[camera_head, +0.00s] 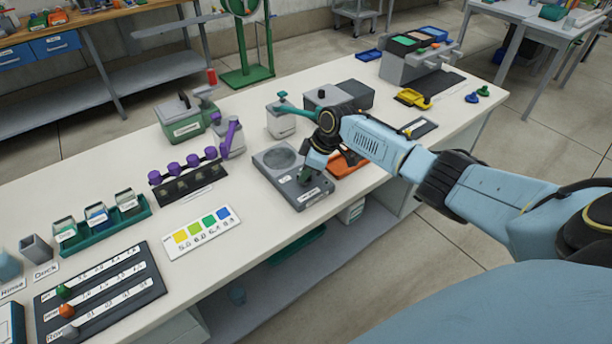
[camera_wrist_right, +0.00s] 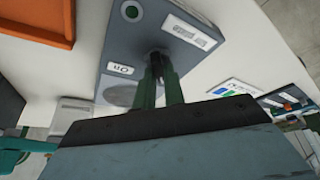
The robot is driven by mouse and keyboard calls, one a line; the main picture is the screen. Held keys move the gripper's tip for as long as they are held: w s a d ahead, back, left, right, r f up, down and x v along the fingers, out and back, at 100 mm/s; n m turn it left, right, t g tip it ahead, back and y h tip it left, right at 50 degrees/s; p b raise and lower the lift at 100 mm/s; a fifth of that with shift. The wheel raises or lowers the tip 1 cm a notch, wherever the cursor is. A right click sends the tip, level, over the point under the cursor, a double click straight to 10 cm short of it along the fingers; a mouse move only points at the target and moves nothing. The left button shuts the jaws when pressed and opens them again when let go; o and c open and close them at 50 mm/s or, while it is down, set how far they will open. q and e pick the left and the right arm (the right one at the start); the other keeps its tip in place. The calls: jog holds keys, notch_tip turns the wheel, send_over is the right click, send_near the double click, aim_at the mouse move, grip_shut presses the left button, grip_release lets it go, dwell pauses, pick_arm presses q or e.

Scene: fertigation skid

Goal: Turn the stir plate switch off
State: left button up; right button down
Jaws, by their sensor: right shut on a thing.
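The stir plate (camera_head: 265,172) is a flat grey box with a round disc on top, near the front edge of the bench. It also shows in the right wrist view (camera_wrist_right: 106,88), where an "On" label (camera_wrist_right: 121,69) is beside the switch. My right gripper (camera_head: 305,176) is over the front part of the plate. In the wrist view its green fingers (camera_wrist_right: 160,76) are shut on the small dark switch (camera_wrist_right: 156,58). The fingers hide most of the switch, so its setting is not clear. My left gripper is in neither view.
An orange tray (camera_head: 345,167) lies just right of the plate, partly behind my right arm. A colour chart (camera_head: 202,231) and a rack with purple knobs (camera_head: 187,185) stand to the left. A white jar with a teal handle (camera_head: 281,121) is behind.

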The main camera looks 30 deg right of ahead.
jog(key=shift+n, duration=0.4)
jog(key=c, duration=1.5)
grip_release()
jog(key=shift+r, duration=0.1)
jog(key=p+v, duration=0.1)
jog(key=v, duration=1.2)
jog(key=shift+w+r, duration=0.1)
jog(key=shift+r, duration=0.05)
